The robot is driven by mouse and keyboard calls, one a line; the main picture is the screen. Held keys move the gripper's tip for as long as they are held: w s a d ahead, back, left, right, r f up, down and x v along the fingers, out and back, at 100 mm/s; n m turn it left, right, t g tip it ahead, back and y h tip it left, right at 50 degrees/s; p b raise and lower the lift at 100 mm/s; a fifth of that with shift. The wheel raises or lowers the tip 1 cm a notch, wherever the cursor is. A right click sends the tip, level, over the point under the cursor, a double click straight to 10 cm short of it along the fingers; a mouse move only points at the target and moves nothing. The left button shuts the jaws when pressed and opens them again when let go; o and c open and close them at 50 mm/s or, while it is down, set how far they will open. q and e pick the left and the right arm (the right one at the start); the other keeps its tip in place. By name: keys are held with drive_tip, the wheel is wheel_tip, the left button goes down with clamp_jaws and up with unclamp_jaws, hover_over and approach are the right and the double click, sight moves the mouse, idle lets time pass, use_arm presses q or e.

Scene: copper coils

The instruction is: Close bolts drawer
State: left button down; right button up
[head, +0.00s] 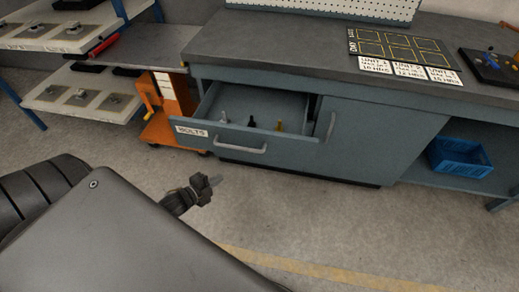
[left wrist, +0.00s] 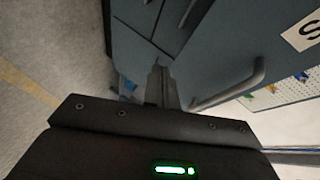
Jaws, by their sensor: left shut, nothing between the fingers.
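The bolts drawer (head: 243,133) is pulled open from the workbench, with a white BOLTS label (head: 191,131) on its front and a grey bar handle (head: 238,147). A few small bolts, dark, pale and brass-coloured, stand inside it. My left gripper (head: 214,181) is shut and empty, in front of and below the drawer front, apart from it in the head view. In the left wrist view the shut fingers (left wrist: 161,76) point toward the blue-grey cabinet, with the bar handle (left wrist: 235,88) to their right. My right gripper is not in view.
The workbench top (head: 290,50) carries a yellow-lined dark board (head: 400,48) and white cards. A closed cabinet door (head: 375,140) is right of the drawer; a blue crate (head: 460,157) sits on the lower shelf. An orange cart (head: 172,110) stands left. The floor in front is clear.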

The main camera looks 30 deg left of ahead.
use_arm(q)
drive_tip(key=w+d+r+m+t+h+b, duration=0.1)
drive_tip(key=d+r+m+h, duration=0.2)
drive_tip(key=r, duration=0.4)
drive_tip(key=d+r+m+t+h+b, duration=0.1)
drive_tip(key=d+r+m+h, duration=0.1)
drive_tip(key=d+r+m, duration=0.35)
drive_tip(key=n, duration=0.2)
approach(270, 136)
drive_tip(key=d, duration=0.2)
drive_tip(key=w+d, duration=0.1)
drive_tip(key=shift+d+f+m+h, duration=0.1)
drive_tip(key=shift+f+m+h, duration=0.15)
drive_tip(key=shift+f+h, duration=0.1)
drive_tip(key=w, duration=0.3)
drive_tip(key=shift+a, duration=0.25)
drive_tip(key=shift+w+a, duration=0.25)
drive_tip(key=shift+w, duration=0.4)
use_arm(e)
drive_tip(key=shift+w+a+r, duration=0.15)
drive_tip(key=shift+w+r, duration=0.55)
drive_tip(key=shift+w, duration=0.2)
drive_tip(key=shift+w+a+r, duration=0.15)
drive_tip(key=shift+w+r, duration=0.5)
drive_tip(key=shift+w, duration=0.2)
